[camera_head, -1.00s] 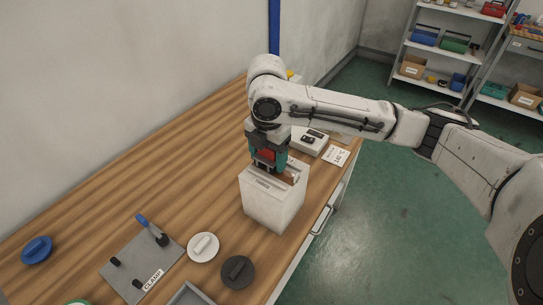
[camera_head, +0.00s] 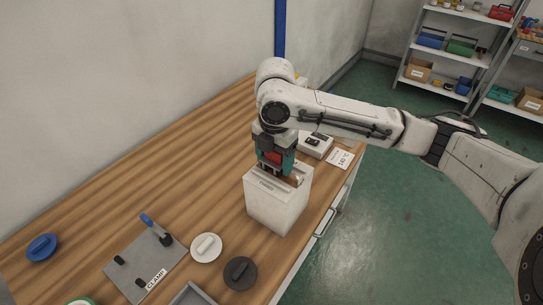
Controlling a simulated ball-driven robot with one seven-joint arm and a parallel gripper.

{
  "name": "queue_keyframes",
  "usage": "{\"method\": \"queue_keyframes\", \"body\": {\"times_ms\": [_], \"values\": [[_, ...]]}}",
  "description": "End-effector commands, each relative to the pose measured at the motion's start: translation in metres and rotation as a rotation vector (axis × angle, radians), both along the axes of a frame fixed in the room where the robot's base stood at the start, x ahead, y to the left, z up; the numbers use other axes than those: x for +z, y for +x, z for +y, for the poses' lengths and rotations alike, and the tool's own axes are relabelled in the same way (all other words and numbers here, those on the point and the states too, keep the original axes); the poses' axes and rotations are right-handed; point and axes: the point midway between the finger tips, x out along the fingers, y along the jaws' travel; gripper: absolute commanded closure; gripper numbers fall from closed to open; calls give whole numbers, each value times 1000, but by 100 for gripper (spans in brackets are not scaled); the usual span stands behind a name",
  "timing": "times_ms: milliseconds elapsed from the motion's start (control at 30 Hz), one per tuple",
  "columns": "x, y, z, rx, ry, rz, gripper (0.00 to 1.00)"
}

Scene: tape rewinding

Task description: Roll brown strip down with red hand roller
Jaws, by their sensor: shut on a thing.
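My gripper (camera_head: 276,168) points down over the top of a white box (camera_head: 272,208) on the wooden bench. Its teal fingers are shut on a red piece (camera_head: 272,157), which looks like the red hand roller. The roller's lower end is hidden by the fingers, so I cannot tell whether it touches the box. A small brown piece (camera_head: 294,180), apparently the brown strip, shows at the right of the box top, just beside the fingers. Most of it is hidden.
A grey clamp plate (camera_head: 140,268) with a blue-handled clamp (camera_head: 152,226) lies at front left. A white device (camera_head: 315,145) stands behind the box. The bench's left middle is clear.

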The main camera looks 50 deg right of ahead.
Motion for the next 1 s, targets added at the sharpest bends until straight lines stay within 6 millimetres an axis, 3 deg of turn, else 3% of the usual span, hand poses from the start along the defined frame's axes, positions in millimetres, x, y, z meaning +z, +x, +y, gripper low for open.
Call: {"method": "queue_keyframes", "body": {"times_ms": [533,1000], "values": [[-3,-20,0,0,1,3,60],[-4,-17,1,1,2,6,60]]}}
